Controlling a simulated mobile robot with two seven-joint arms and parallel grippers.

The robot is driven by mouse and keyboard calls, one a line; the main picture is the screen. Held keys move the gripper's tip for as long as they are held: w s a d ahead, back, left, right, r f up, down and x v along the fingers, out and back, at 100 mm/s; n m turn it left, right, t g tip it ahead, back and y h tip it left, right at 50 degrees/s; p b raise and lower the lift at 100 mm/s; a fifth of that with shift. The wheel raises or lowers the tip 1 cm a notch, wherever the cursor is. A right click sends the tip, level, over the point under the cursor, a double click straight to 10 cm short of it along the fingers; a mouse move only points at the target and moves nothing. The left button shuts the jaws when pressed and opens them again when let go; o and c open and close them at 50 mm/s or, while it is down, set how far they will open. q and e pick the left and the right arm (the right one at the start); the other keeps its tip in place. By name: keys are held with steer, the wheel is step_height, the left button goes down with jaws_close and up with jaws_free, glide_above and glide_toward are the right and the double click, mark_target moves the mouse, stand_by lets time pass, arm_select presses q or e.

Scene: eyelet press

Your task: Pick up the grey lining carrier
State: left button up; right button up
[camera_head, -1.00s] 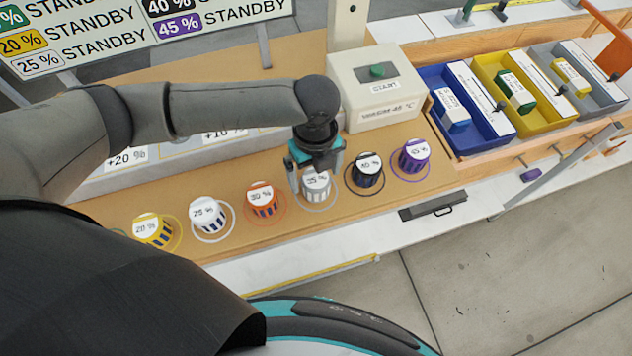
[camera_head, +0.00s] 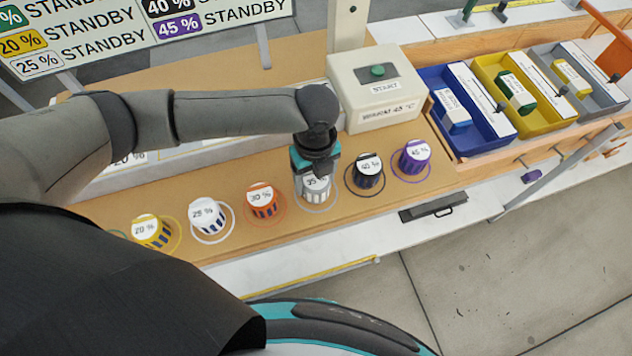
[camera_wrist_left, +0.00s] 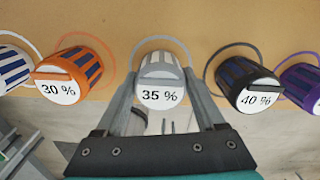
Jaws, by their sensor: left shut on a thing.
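The grey lining carrier (camera_head: 318,193) is a small cup with a white "35 %" lid, standing upright in its grey ring on the wooden bench. It also shows in the left wrist view (camera_wrist_left: 160,92), with a finger along each side. My left gripper (camera_head: 315,184) comes down over it from above and is shut on it. The gripper covers part of its lid in the head view. The carrier appears to be still at bench height. My right gripper is in neither view.
The orange "30 %" carrier (camera_head: 262,202) stands left of it and the black "40 %" carrier (camera_head: 368,172) right, both close. The purple carrier (camera_head: 415,156) is further right. A cream START box (camera_head: 377,88) stands behind. Blue, yellow and grey bins (camera_head: 471,140) are at right.

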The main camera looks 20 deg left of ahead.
arm_select(q)
steer(key=c, duration=0.3)
step_height(320, 180, up, 20)
steer(key=p, duration=0.3)
